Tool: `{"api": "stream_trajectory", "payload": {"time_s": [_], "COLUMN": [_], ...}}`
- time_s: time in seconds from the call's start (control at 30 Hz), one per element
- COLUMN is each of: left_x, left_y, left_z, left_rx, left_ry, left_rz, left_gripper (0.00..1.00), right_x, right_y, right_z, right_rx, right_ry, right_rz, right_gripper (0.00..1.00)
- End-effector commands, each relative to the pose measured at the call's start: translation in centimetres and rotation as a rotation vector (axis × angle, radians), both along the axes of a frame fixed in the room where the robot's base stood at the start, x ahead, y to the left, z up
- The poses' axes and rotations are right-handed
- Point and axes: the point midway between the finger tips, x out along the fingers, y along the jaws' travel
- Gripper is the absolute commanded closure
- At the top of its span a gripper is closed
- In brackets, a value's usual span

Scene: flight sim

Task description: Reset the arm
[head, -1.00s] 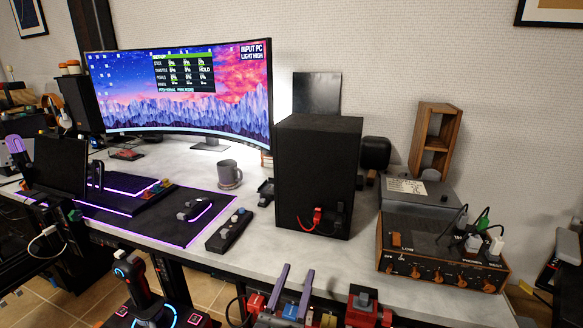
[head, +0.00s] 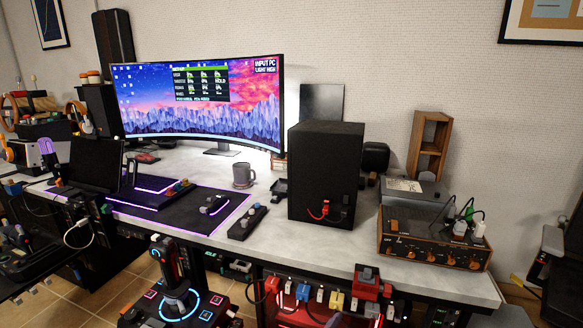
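My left gripper is not in view.
A pale desk (head: 285,247) holds a curved monitor (head: 200,95), a black box (head: 325,175), a grey mug (head: 243,175) and an orange-knobbed panel (head: 435,243).

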Motion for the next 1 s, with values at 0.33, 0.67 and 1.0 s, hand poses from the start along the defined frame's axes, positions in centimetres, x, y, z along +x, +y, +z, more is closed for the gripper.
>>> {"api": "stream_trajectory", "payload": {"time_s": [0.33, 0.67, 1.0], "left_x": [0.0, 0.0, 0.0], "left_y": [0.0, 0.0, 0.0], "left_z": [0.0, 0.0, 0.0], "left_rx": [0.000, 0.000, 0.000], "left_ry": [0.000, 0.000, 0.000], "left_rz": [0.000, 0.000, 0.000], "left_gripper": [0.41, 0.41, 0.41], "right_x": [-7.3, -15.0, -15.3], "right_y": [-6.9, -11.8, -12.2], "right_z": [-8.3, -10.6, -18.1], "right_rx": [0.793, 1.285, 1.337], "right_ry": [0.151, 0.133, 0.143], "right_rz": [-0.569, -1.153, -1.287], "right_gripper": [0.50, 0.50, 0.50]}}
